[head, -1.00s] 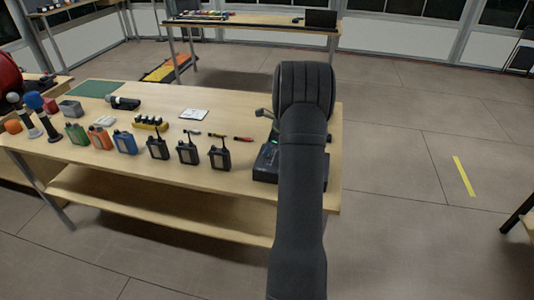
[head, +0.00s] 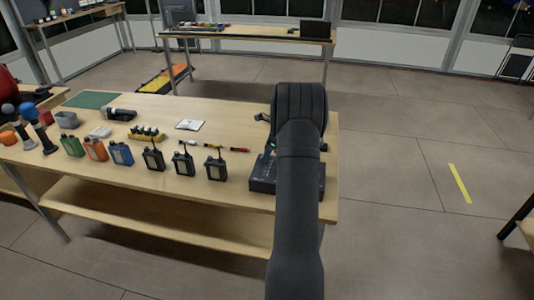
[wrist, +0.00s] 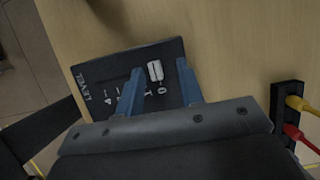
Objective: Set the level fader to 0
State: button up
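The dark fader box (head: 262,186) is at the right end of the near table, partly hidden by my arm. In the wrist view its black panel (wrist: 97,65) shows the word LEVEL and a scale with 0 toward the right and 4 toward the left. The pale fader knob (wrist: 155,70) stands close to the 0 mark; whether exactly on it I cannot tell. My gripper (wrist: 159,66) is open, with a blue finger on each side of the knob and gaps visible between them. In the head view my arm hides the fingers.
A black holder (wrist: 284,112) with yellow and red plugs is right of the box in the wrist view. Several radios (head: 186,164) and coloured canisters (head: 95,149) stand left along the table. Bare tabletop (head: 225,125) lies behind the box.

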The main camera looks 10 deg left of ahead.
jog(key=v, duration=1.7)
jog(key=shift+d+r, duration=0.15)
jog(key=shift+r, duration=0.05)
jog(key=shift+f, duration=0.15)
jog(key=x, duration=1.7)
jog(key=shift+s+f, duration=0.1)
